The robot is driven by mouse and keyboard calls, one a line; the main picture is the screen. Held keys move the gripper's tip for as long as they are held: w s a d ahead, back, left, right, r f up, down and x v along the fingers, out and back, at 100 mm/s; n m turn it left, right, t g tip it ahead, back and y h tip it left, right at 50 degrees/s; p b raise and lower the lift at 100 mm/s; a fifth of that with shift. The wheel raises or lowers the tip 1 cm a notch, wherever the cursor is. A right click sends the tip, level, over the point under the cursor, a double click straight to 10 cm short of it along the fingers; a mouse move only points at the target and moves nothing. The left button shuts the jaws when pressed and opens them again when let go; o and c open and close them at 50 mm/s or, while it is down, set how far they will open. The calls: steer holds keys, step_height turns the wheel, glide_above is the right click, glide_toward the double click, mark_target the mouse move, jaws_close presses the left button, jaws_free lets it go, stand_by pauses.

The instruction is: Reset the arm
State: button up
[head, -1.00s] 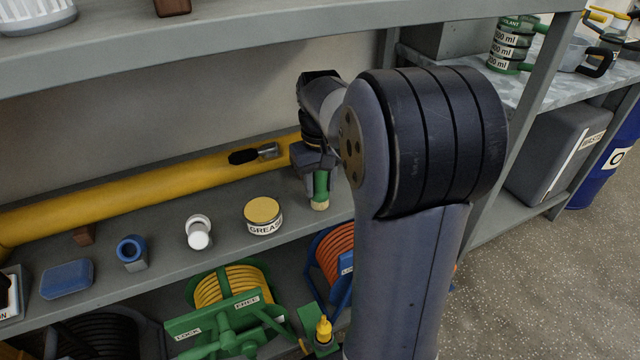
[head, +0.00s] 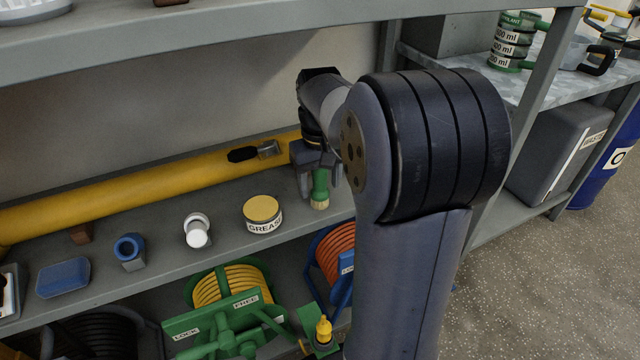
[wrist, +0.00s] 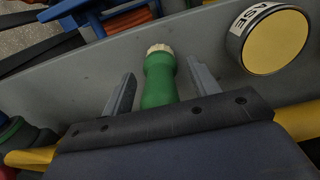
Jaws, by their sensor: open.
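My gripper (head: 320,186) is at the middle shelf (head: 165,262), right of the grease tin. It also shows in the wrist view (wrist: 160,90), with its two fingers apart. A green-handled brush (head: 320,187) with pale bristles stands between the fingers, bristle end down toward the shelf. In the wrist view the brush (wrist: 158,80) has a visible gap to each finger. Its upper end is hidden by the gripper body.
A grease tin (head: 262,214) with a yellow lid stands just left of my gripper. A yellow tube (head: 120,193) runs along the shelf's back, with a black-handled brush (head: 254,151) by it. Hose reels (head: 230,290) sit below. The upper shelf (head: 230,35) overhangs.

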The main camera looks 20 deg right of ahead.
mark_target(322, 171)
steer(key=r+p, duration=0.1)
steer(key=r, duration=0.1)
steer(key=r+p, duration=0.1)
steer(key=r, duration=0.2)
steer(key=r+p, duration=0.1)
steer(key=r, duration=0.1)
steer(key=shift+s+d+r+p, duration=0.2)
steer(key=shift+s+d+p, duration=0.1)
steer(key=shift+s+p, duration=0.1)
steer(key=f+b, duration=0.1)
steer(key=f, duration=0.1)
steer(key=f+b, duration=0.2)
steer(key=f, duration=0.1)
steer(key=f+b, duration=0.2)
steer(key=f, duration=0.1)
steer(key=shift+w+a, duration=0.3)
steer(key=shift+w, duration=0.1)
step_height(322, 171, up, 4)
steer(key=p, duration=0.3)
steer(key=shift+s, duration=0.5)
